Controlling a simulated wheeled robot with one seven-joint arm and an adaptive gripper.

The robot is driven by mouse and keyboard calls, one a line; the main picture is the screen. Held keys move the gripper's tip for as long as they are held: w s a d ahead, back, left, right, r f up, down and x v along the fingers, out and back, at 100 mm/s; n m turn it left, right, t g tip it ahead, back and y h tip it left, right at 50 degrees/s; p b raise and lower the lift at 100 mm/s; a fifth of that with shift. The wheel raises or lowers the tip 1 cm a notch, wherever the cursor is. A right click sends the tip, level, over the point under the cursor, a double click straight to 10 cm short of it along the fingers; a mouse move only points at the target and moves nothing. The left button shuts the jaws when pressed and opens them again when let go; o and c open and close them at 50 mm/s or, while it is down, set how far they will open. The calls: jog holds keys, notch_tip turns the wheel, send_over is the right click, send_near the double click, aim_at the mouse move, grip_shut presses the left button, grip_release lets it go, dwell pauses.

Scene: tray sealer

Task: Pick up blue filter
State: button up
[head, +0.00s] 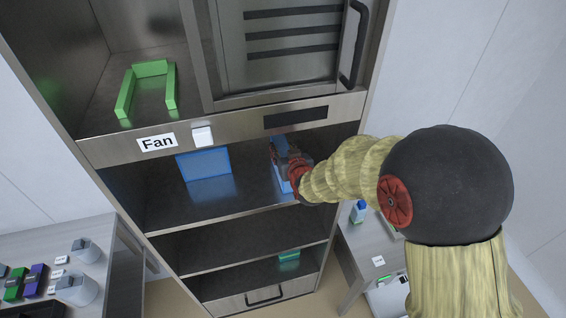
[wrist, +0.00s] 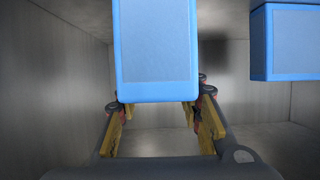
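A blue filter (wrist: 157,45) with a flat, framed face fills the upper middle of the wrist view. It also shows in the head view (head: 281,179), mostly covered by my gripper, on the shelf below the Fan label. My gripper (wrist: 158,112) is open, its yellow-padded fingers spread to either side near the filter's lower edge in the wrist view. The fingertips are partly hidden, so contact cannot be told. In the head view my gripper (head: 291,165) is inside the shelf opening. A second blue filter (head: 203,163) stands to its left; it is at right in the wrist view (wrist: 288,42).
The grey cabinet walls and shelf edge (head: 245,218) surround my gripper. A green U-shaped part (head: 151,69) sits on the upper shelf, and a green item (head: 289,255) lies lower. Side tables flank the cabinet; a bottle (head: 359,211) stands on the right one.

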grip_shut()
jog(key=shift+r, duration=0.1)
dwell(0.5)
